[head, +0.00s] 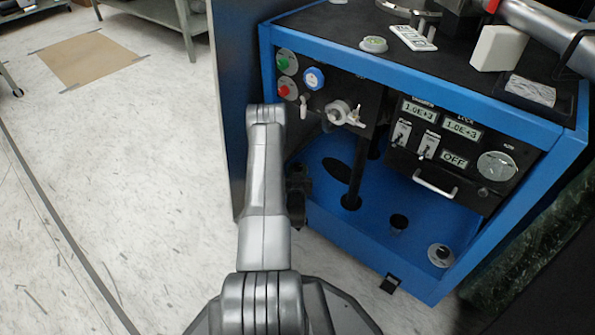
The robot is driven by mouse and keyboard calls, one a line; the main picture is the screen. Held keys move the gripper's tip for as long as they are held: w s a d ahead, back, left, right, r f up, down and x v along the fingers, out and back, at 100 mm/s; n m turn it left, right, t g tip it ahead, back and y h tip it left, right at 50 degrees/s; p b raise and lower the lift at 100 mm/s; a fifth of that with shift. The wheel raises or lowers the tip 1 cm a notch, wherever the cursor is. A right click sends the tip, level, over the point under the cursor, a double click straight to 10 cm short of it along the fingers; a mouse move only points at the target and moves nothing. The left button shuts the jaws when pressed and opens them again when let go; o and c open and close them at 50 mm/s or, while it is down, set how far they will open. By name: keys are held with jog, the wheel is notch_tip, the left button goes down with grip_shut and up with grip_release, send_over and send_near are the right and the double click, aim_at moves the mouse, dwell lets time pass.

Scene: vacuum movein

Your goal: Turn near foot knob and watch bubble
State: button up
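A blue-framed cabinet (345,240) with a black top stands right of centre. A round grey knob-like disc (440,255) with a dark centre sits at its lower right front, on the blue base; it looks like the near foot knob. A small round greenish-white disc (373,44) on the black top looks like the bubble level; the bubble itself is too small to make out. My gripper (298,192) is a dark shape beside my grey arm, at the cabinet's left front. It is apart from the knob, mostly hidden by my arm, and its fingers cannot be made out.
The cabinet front carries green and red buttons (287,62), a valve (343,113) and a panel with displays and a handle (436,183). A small black piece (390,284) is at the base's front edge. Dark-green wrapped material (530,245) stands at right.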

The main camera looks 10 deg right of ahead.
jog(key=c, duration=0.3)
jog(key=shift+c, duration=0.2)
jog(key=shift+a+h, duration=0.15)
jog(key=shift+h, duration=0.15)
jog(key=m+g+h, duration=0.1)
jog(key=m+h, duration=0.1)
jog(key=shift+w+a+h, duration=0.1)
jog(key=shift+a+h, duration=0.05)
jog(key=shift+h, duration=0.15)
jog(key=shift+w+a+m+g+h, duration=0.1)
jog(key=shift+a+m+g+h, duration=0.05)
jog(key=shift+m+g+h, duration=1.95)
jog(key=shift+h, duration=0.5)
jog(key=o, duration=1)
jog(key=shift+t, duration=0.3)
jog(key=shift+w, duration=0.1)
